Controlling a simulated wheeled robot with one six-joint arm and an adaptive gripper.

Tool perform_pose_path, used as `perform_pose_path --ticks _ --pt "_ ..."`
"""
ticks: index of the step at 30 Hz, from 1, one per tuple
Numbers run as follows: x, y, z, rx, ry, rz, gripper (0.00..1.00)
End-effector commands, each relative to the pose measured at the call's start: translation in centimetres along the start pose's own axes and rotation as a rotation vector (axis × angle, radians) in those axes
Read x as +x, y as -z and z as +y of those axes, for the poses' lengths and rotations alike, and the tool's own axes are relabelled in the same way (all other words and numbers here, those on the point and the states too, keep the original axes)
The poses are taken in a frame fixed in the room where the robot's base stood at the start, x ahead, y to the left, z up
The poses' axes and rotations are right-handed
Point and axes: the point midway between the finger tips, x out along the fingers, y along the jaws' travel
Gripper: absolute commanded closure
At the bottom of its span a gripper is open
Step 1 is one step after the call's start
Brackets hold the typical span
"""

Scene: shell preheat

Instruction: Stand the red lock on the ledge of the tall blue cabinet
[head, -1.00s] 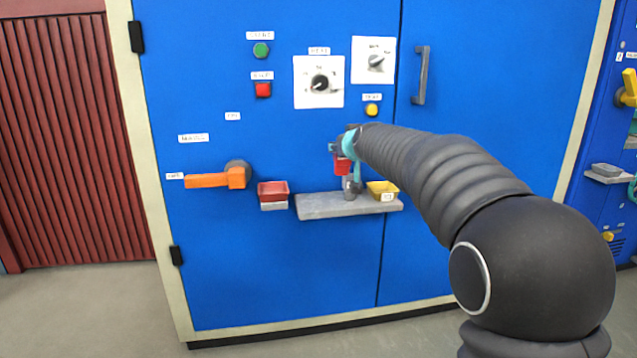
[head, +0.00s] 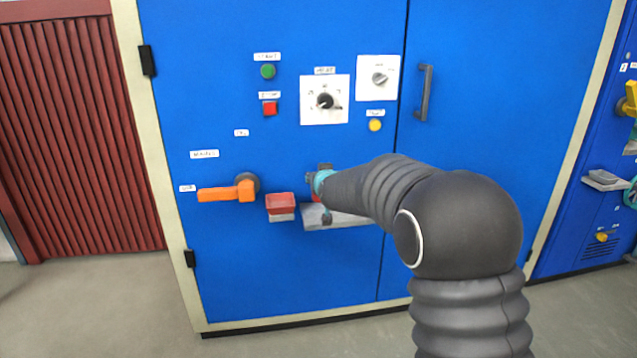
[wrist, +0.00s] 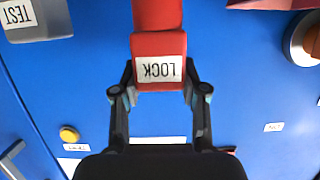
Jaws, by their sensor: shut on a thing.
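The red lock (wrist: 158,46) is in the middle of the wrist view, with a white LOCK label that reads upside down there. My gripper (wrist: 159,88) is shut on it, one finger at each side. In the head view my gripper (head: 322,184) is in front of the tall blue cabinet (head: 300,270), close to the left part of the grey ledge (head: 352,220). Only a sliver of red lock (head: 317,197) shows there. My arm hides the ledge's right part. I cannot tell whether the lock touches the ledge.
A red tray (head: 281,203) and an orange lever (head: 225,193) are left of the ledge. Knobs (head: 325,101), a yellow button (head: 375,125) and a door handle (head: 424,93) are above. A grey part labelled TEST (wrist: 38,18) shows in the wrist view.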

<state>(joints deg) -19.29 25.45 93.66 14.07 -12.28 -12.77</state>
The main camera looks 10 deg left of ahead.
Motion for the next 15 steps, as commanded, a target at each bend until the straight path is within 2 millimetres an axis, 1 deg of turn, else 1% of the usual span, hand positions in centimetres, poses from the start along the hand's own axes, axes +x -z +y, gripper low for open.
perform_pose_path --ticks 7,9,15 --pt "1.0 -3.3 0.0 0.0 0.0 0.0 0.94" --pt "1.2 -3.9 0.0 -0.001 0.0 0.0 0.94" --pt "1.1 -3.8 0.0 0.0 0.001 0.001 0.94"
